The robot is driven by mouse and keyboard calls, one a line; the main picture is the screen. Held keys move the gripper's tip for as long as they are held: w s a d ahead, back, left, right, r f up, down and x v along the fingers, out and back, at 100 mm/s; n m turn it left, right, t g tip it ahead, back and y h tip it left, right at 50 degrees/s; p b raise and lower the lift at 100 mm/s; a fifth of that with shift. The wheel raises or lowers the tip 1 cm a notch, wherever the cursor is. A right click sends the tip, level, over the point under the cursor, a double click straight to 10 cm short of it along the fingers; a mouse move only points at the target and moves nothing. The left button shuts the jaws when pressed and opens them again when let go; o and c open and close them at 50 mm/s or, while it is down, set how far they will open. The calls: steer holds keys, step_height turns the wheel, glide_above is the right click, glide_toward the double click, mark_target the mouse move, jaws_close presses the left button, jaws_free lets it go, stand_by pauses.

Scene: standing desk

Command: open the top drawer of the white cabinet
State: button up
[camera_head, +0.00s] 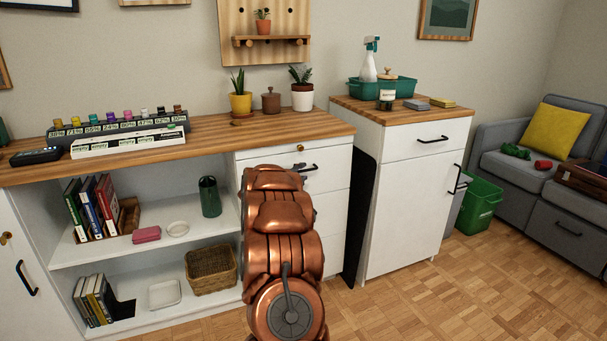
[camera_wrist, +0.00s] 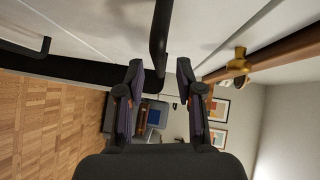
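The white cabinet (camera_head: 333,166) under the long wooden top has a stack of drawers at its right end, all shut. Its top drawer has a black bar handle (camera_head: 311,168), partly hidden behind my copper arm. In the wrist view this black handle (camera_wrist: 160,32) reaches down toward the gap between my fingertips. My gripper (camera_wrist: 160,70) is open, one finger on each side of the handle's line. I cannot tell whether either finger touches it. In the head view my arm hides most of the gripper.
A brass knob (camera_head: 300,148) sits on the strip above the drawer; it also shows in the wrist view (camera_wrist: 238,62). Another white cabinet (camera_head: 405,205) stands to the right, with a dark gap between. Open shelves (camera_head: 160,251) lie left. Wooden floor (camera_head: 470,290) is clear at right.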

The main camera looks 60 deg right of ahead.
steer(key=shift+x, duration=1.1)
jaws_close()
